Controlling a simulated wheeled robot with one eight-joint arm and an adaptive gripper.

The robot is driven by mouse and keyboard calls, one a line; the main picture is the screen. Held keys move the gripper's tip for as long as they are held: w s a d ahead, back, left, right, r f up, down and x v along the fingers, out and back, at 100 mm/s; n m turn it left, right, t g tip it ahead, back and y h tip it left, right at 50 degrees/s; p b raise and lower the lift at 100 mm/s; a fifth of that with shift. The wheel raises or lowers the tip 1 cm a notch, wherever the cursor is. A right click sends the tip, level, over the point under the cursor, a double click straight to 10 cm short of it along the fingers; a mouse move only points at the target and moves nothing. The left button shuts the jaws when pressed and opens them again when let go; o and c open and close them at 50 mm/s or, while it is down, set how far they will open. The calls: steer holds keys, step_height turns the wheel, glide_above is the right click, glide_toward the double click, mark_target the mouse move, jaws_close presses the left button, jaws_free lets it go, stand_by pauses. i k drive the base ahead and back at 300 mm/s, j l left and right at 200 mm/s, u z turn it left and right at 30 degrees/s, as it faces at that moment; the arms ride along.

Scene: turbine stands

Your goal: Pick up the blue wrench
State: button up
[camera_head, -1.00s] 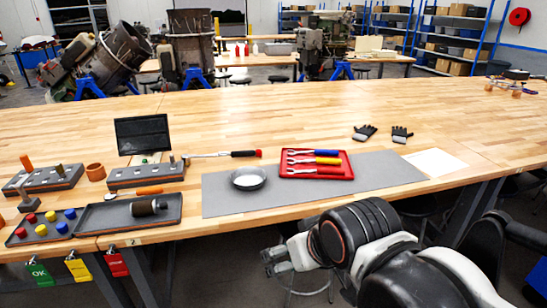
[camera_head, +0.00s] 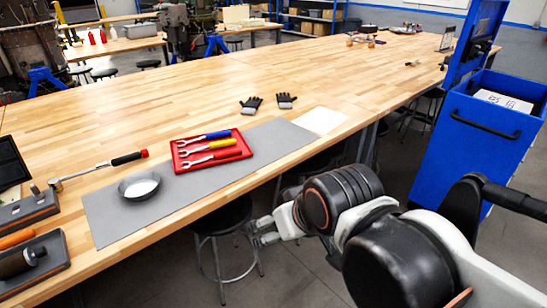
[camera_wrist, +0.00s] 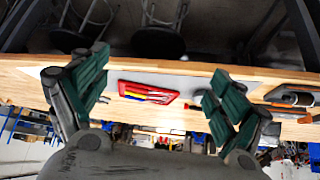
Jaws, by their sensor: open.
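The blue wrench (camera_head: 205,136) lies in a red tray (camera_head: 180,168) on a grey mat (camera_head: 105,215) on the wooden table. It is the farthest of the wrenches there, beyond a yellow-handled wrench (camera_head: 210,147) and a red-handled wrench (camera_head: 212,159). My gripper (camera_head: 258,232) is below and in front of the table's near edge, apart from the tray. In the wrist view my gripper (camera_wrist: 152,98) is open and empty, with green finger pads wide apart. The red tray (camera_wrist: 122,88) shows between the fingers, farther off; the blue handle is small there.
A metal bowl (camera_head: 139,187) stands left of the tray. A torque wrench with black handle (camera_head: 125,158) lies behind the bowl. Gloves (camera_head: 251,105) and a white sheet (camera_head: 322,120) lie to the right. Stools (camera_head: 222,217) stand under the near edge. A blue cabinet (camera_head: 480,150) stands at right.

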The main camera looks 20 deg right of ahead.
mark_target(215, 134)
steer(key=u, duration=5.3)
steer(key=z, duration=5.3)
steer(key=i+l+u, duration=0.25)
steer(key=i, duration=0.3)
steer(key=i+l+u, duration=0.25)
steer(key=i+l, duration=0.25)
